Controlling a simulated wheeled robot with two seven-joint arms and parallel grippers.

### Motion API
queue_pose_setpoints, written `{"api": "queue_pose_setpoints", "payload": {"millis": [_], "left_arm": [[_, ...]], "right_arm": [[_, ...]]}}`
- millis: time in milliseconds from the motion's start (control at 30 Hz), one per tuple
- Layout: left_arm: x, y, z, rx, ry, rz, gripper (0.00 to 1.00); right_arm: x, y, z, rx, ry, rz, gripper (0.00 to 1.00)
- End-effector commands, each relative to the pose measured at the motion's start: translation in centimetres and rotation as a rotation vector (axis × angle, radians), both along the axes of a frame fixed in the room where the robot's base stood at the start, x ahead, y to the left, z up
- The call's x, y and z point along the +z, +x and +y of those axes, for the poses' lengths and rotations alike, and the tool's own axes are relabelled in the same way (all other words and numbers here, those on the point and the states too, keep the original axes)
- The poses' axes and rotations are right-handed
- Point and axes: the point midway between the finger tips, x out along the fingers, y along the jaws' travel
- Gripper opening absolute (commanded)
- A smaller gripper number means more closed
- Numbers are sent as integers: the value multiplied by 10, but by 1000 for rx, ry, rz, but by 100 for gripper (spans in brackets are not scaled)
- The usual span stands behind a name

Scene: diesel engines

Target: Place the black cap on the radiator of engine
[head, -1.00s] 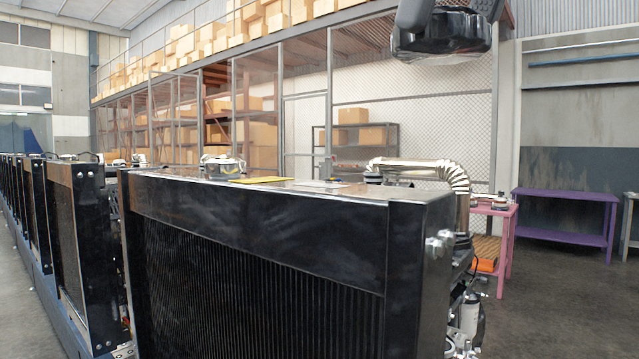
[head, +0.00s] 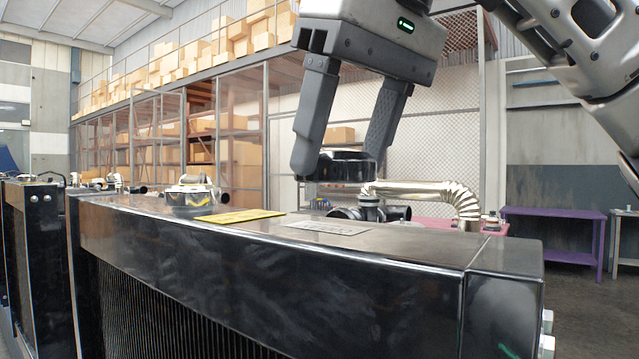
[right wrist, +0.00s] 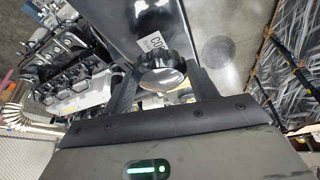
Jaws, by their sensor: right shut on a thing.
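My right gripper (head: 338,160) comes in from the upper right in the head view, pointing down. It is shut on the round black cap (head: 347,167), which it holds in the air above the radiator's top. The radiator (head: 400,250) of the nearest engine is black with a flat top. A silver fitting (head: 190,196) stands at the left part of the top's far side. In the right wrist view, the cap (right wrist: 160,70) sits between the fingers, with a ridged black rim and a shiny disc face. My left gripper is not in view.
A yellow label (head: 240,215) and a pale label (head: 328,227) lie on the radiator top. Black pipes (head: 370,210) and a silver corrugated duct (head: 440,196) rise behind it. More engines line up at left. A purple table (head: 560,232) stands at right.

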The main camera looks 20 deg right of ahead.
Motion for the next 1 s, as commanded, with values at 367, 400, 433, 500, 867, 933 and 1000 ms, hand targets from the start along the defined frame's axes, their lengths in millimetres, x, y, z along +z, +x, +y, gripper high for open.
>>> {"api": "queue_pose_setpoints", "payload": {"millis": [367,400,433,500,867,933,1000], "left_arm": [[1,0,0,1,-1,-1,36],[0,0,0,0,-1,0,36],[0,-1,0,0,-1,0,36],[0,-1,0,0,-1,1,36],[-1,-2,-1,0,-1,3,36],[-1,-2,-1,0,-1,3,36],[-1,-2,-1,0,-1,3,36]], "right_arm": [[-38,2,1,-1,1,-2,30],[-38,2,1,-2,2,-2,30],[-38,2,1,-2,2,-2,30],[-38,2,1,-2,2,-2,30],[-40,2,2,-2,2,-1,80],[-40,2,2,-2,2,-1,80],[-40,2,2,-2,2,-1,80]]}}
